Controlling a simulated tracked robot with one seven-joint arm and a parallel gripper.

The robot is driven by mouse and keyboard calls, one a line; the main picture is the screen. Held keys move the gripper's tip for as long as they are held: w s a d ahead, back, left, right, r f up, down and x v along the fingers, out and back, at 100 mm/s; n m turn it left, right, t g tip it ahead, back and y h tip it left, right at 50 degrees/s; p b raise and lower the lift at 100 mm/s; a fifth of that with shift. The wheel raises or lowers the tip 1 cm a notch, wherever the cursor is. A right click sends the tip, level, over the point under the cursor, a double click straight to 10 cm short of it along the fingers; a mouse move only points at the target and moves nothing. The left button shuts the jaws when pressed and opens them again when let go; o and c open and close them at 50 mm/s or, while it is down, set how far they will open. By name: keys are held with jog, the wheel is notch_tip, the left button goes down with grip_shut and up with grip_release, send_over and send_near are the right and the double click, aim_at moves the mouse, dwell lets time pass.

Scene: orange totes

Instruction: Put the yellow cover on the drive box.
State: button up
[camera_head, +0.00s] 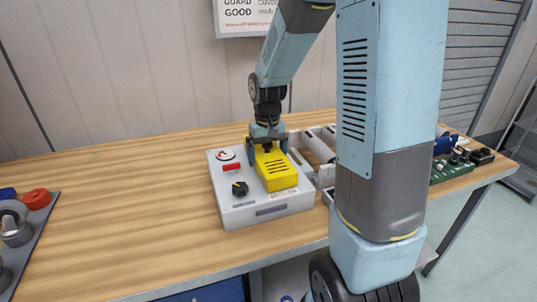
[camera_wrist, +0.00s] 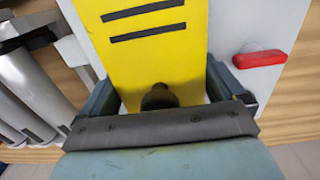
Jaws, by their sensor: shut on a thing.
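The yellow cover (camera_head: 275,170) is a slotted plate at the right part of the top of the drive box (camera_head: 232,200), a light grey box with a red switch, a black knob and a round dial. My gripper (camera_head: 267,148) is above the cover's far end and shut on it. In the wrist view the cover (camera_wrist: 155,45) lies between the two fingers of my gripper (camera_wrist: 165,97), with a dark knob on it near the palm. The drive box's grey top (camera_wrist: 235,25) shows beside it. I cannot tell whether the cover is fully seated or slightly above the box.
A grey compartment tray (camera_head: 312,150) stands just right of the drive box. A dark tray with rollers and a red part (camera_head: 37,198) is at the left edge. A green circuit board (camera_head: 452,168) lies at the right. The table's left middle is clear.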

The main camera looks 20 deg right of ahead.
jog(key=shift+f, duration=0.2)
dwell(0.4)
jog(key=o, duration=0.9)
jog(key=shift+c, duration=0.2)
notch_tip(320, 180, up, 14)
jog(key=shift+f, duration=0.15)
jog(key=s+r+t, duration=0.2)
jog(key=s+r, duration=0.1)
jog(key=s, duration=0.7)
jog(key=s+r+t, duration=0.3)
jog(key=s, duration=0.7)
jog(key=shift+s+d+r+t, duration=0.2)
jog(key=shift+s+t, duration=0.1)
jog(key=shift+s, duration=0.1)
